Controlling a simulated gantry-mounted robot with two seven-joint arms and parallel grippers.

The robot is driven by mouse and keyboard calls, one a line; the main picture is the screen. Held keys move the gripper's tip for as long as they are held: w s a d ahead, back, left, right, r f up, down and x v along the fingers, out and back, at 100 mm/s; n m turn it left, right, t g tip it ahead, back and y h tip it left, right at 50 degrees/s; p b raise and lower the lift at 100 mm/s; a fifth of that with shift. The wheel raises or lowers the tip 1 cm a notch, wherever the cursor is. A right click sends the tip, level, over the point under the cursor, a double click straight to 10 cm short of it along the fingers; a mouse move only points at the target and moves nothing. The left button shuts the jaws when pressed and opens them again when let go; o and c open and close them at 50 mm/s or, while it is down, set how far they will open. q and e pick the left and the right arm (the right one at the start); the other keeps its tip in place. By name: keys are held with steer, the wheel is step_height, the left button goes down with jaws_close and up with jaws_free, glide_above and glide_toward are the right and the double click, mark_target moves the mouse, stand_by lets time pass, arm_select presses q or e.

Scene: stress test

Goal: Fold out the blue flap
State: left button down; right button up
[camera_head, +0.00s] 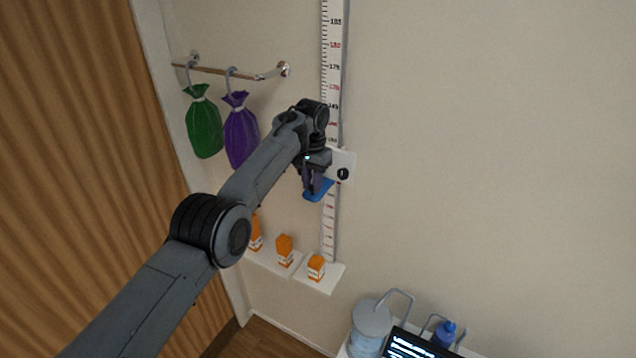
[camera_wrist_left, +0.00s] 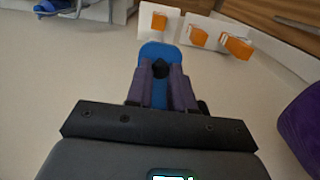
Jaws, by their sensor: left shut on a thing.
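The blue flap (camera_head: 318,191) is on the height-measuring scale (camera_head: 332,80) on the wall, just below a white block with a black knob (camera_head: 342,173). My left gripper (camera_head: 312,186) is at the flap, and its fingers are shut on it. In the left wrist view the flap (camera_wrist_left: 157,50) extends beyond the purple-grey fingers of the left gripper (camera_wrist_left: 161,72). The fingers hide part of the flap. My right gripper is in neither view.
A rail (camera_head: 225,71) holds a green bag (camera_head: 204,127) and a purple bag (camera_head: 241,130) left of the scale. Orange boxes (camera_head: 285,250) stand on small white shelves (camera_head: 318,283) below. A water jug (camera_head: 371,322) and a blue bottle (camera_head: 444,334) are at lower right. The right wall is bare.

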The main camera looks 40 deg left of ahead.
arm_select(q)
steer(key=c, duration=1)
jaws_free()
steer(key=shift+d+f, duration=0.1)
steer(key=shift+f, duration=0.05)
